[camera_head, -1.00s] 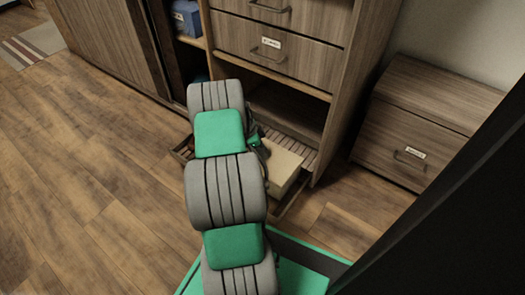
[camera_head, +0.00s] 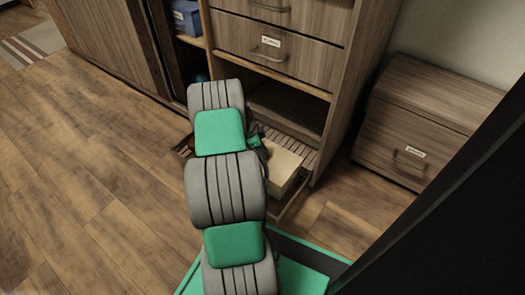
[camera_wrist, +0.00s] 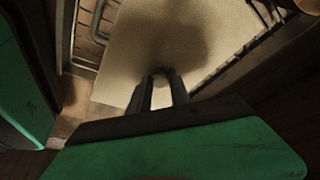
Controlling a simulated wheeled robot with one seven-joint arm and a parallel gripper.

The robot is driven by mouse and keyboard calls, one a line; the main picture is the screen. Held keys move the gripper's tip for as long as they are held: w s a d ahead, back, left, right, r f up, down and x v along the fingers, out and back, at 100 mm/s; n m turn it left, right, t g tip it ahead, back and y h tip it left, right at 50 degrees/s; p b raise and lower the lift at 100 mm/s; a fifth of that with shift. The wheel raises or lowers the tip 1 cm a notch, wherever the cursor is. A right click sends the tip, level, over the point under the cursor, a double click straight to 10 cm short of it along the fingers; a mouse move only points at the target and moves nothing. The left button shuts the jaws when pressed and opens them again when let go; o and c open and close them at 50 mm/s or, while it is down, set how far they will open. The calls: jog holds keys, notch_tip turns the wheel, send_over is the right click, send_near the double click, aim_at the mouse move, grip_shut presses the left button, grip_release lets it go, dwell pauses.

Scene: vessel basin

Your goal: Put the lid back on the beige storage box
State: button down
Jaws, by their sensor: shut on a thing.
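The beige storage box (camera_head: 283,168) shows in the head view, in the pulled-out slatted rack at the bottom of the cabinet. My arm partly covers it. In the wrist view, a flat beige panel, which looks like the lid (camera_wrist: 125,60), fills the upper middle, with a dark shadow across it. My gripper (camera_wrist: 160,80) is at the panel's near edge, its two dark fingers close together and shut on the lid there. The fingertips are hidden behind my arm in the head view. I cannot tell whether the lid touches the box walls.
The slatted rack (camera_head: 291,148) surrounds the box closely. Cabinet drawers (camera_head: 280,55) stand above it, with an open shelf below them. A low wooden drawer unit (camera_head: 420,125) stands on the right. The wooden floor (camera_head: 100,180) at the left is clear.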

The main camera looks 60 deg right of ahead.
jog(key=c, duration=0.6)
grip_release()
jog(key=shift+c, duration=0.2)
jog(key=shift+r+p, duration=2.25)
jog(key=shift+r, duration=1.3)
jog(key=shift+c, duration=0.4)
grip_shut()
